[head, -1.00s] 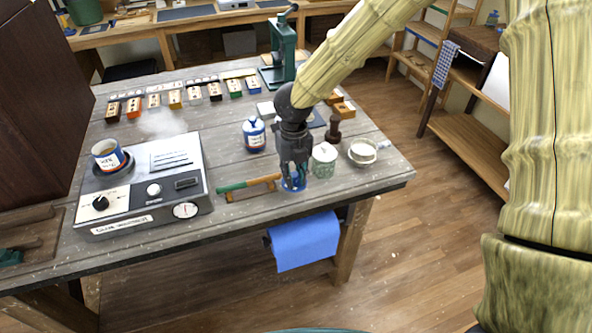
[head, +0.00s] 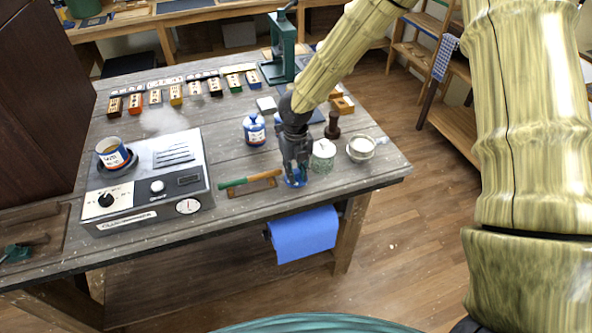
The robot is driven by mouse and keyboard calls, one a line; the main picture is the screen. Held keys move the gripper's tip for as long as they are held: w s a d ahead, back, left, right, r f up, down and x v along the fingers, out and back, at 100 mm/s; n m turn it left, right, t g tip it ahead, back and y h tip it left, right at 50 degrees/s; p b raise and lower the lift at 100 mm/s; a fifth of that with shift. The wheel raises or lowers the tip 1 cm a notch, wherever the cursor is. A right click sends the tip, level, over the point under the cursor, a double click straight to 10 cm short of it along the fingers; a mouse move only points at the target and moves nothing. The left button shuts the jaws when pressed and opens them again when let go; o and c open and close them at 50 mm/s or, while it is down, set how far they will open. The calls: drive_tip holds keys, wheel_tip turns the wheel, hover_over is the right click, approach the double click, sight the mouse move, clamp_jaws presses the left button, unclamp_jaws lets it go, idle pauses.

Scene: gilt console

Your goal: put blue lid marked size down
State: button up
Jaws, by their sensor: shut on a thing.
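My gripper (head: 295,176) points down near the front edge of the table, right of the middle. It is shut on the blue lid (head: 294,183), a small round blue piece low between the fingers. The fingers cover much of the lid, and its size mark cannot be read. The lid is at or just above the tabletop; I cannot tell whether it touches. A green-and-white jar (head: 323,157) stands just right of the gripper.
A green-handled tool (head: 250,180) lies just left of the gripper. A blue-and-white bottle (head: 254,130) stands behind. A white bowl (head: 361,149) and a dark stamp (head: 332,126) are right. A warmer (head: 150,190) with a pot (head: 112,152) fills the left. Blue cloth (head: 303,235) hangs in front.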

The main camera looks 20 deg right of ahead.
sight(296, 171)
drive_tip(key=shift+f, duration=0.15)
drive_tip(key=o, duration=0.5)
wheel_tip(296, 171, up, 12)
drive_tip(key=b, duration=0.2)
drive_tip(key=shift+b, duration=0.3)
drive_tip(key=shift+a, duration=0.1)
idle(0.3)
